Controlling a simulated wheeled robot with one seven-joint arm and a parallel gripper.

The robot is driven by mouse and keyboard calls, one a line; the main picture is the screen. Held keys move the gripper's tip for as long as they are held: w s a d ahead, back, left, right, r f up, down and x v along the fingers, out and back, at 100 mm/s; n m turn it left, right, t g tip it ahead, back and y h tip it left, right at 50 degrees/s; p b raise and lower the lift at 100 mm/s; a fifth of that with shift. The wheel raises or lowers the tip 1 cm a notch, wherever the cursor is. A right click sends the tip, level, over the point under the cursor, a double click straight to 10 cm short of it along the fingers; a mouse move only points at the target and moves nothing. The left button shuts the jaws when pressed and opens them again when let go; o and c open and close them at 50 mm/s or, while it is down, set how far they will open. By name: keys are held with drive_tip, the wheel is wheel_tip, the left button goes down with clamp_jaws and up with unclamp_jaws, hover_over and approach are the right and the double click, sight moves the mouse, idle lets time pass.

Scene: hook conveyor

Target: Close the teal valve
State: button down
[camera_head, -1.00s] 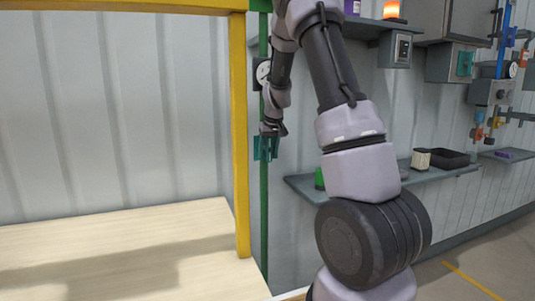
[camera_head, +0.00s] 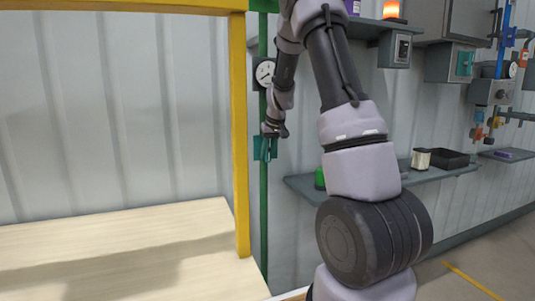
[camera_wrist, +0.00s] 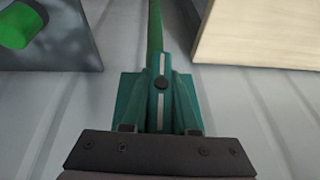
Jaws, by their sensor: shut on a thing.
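The teal valve (camera_head: 265,149) is on the thin green upright pipe beside the yellow post. In the wrist view the valve (camera_wrist: 160,84) fills the middle, with a dark round pivot and a pale stripe running roughly in line with the pipe. My gripper (camera_head: 271,133) is at the valve in the head view. In the wrist view my gripper (camera_wrist: 160,130) is shut on the teal valve, its jaws on either side of the striped part. The fingertips are hard to make out against the teal.
A round white gauge (camera_head: 264,73) sits above the valve on the pipe (camera_head: 264,210). The yellow post (camera_head: 239,140) and pale wooden tabletop (camera_head: 120,245) are close on the left. A grey shelf (camera_head: 435,174) with a green object (camera_head: 319,178) is at right.

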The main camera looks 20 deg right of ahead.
drive_tip(key=y, duration=0.3)
drive_tip(key=shift+m+y, duration=0.3)
drive_tip(key=shift+m, duration=0.1)
drive_tip(key=y, duration=0.3)
drive_tip(key=m+y, duration=0.1)
drive_tip(key=y, duration=0.1)
drive_tip(key=shift+a+r+t, duration=0.25)
drive_tip(key=shift+a+t, duration=0.05)
drive_tip(key=shift+a, duration=0.05)
drive_tip(key=y, duration=0.2)
drive_tip(key=m+y, duration=0.1)
drive_tip(key=y, duration=0.1)
drive_tip(key=shift+a+r+t, duration=0.1)
drive_tip(key=shift+r+t, duration=0.1)
drive_tip(key=shift+t, duration=0.2)
drive_tip(key=shift+a+r+m+t+y, duration=0.15)
drive_tip(key=shift+m+t+y, duration=0.2)
drive_tip(key=shift+y, duration=0.45)
drive_tip(key=shift+d+r+m+t+y, duration=0.15)
drive_tip(key=shift+m+y, duration=0.3)
drive_tip(key=shift+y, duration=0.35)
drive_tip(key=shift+a, duration=0.15)
drive_tip(key=c, duration=0.7)
unclamp_jaws()
